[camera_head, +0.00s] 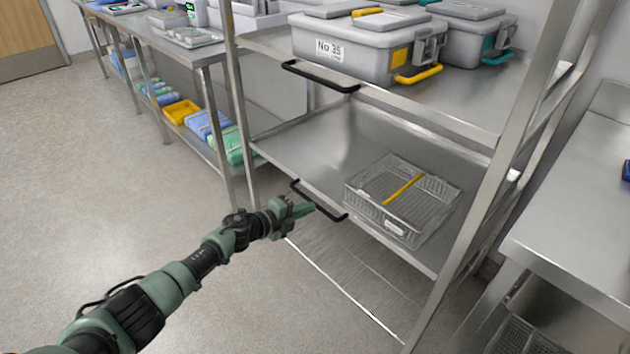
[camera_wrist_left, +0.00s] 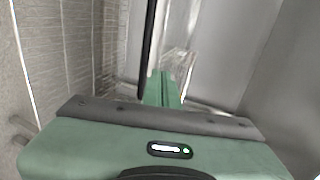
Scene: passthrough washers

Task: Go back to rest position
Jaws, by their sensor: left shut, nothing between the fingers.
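My left gripper (camera_head: 300,209) is at the end of my green and black arm, which comes in from the lower left in the head view. Its fingers are shut and empty, close to the black handle (camera_head: 318,200) on the front edge of the rack's lower shelf. I cannot tell whether they touch it. In the left wrist view the closed green fingers (camera_wrist_left: 162,88) point forward, with a dark bar (camera_wrist_left: 148,45) just beside them. My right gripper does not show in either view.
A wire basket (camera_head: 402,200) with a yellow bar sits on the lower shelf (camera_head: 310,140). Grey cases (camera_head: 365,48) stand on the shelf above, over another black handle (camera_head: 320,77). Steel tables stand at the back left and right (camera_head: 580,210). The floor at left (camera_head: 90,190) is clear.

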